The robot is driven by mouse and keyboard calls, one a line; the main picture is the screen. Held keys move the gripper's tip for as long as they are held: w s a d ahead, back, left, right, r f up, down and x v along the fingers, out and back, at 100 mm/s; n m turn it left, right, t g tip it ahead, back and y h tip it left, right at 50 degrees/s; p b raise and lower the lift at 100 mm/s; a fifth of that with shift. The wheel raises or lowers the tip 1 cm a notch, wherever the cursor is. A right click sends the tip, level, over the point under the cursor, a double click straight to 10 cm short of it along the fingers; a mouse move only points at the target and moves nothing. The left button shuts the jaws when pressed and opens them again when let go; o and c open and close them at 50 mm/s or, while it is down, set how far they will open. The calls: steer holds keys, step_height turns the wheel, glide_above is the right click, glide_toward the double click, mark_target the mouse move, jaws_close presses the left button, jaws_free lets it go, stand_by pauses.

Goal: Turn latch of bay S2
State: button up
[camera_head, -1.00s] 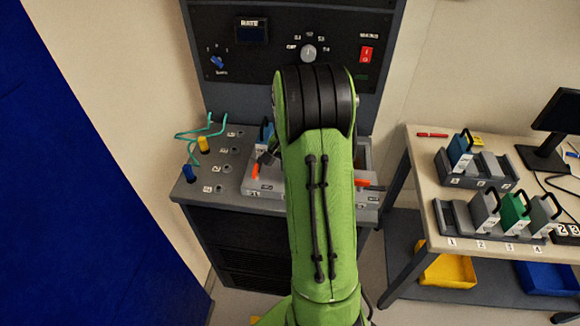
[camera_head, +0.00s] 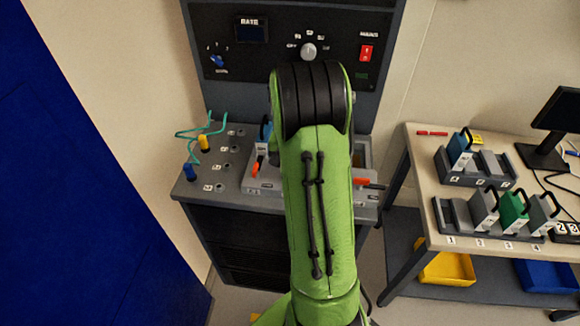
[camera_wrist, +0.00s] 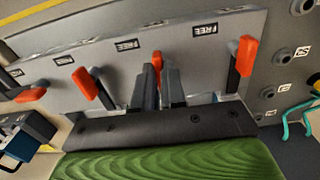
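In the wrist view, the orange latch handle of what appears to be bay S2 (camera_wrist: 157,62) shows in the narrow gap between the two dark fingers of my gripper (camera_wrist: 161,82). The fingers look closed on it, one on each side. Its lower part is hidden by the fingers. The bay's label cannot be read in this view. In the head view, my green arm hides my gripper and this latch. The S1 latch (camera_head: 255,169) shows left of my arm, with its orange handle also in the wrist view (camera_wrist: 245,55).
Other orange latches stand beside my gripper in the wrist view, one close by (camera_wrist: 85,85) and one farther left (camera_wrist: 31,95). Sockets and teal cables (camera_head: 204,130) lie left on the console. A side table (camera_head: 415,175) with module racks stands at right.

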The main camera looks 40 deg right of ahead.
steer(key=o, duration=0.5)
steer(key=shift+c, duration=0.2)
step_height(320, 180, up, 16)
steer(key=p, duration=0.3)
steer(key=shift+p, duration=0.35)
steer(key=shift+f, duration=0.1)
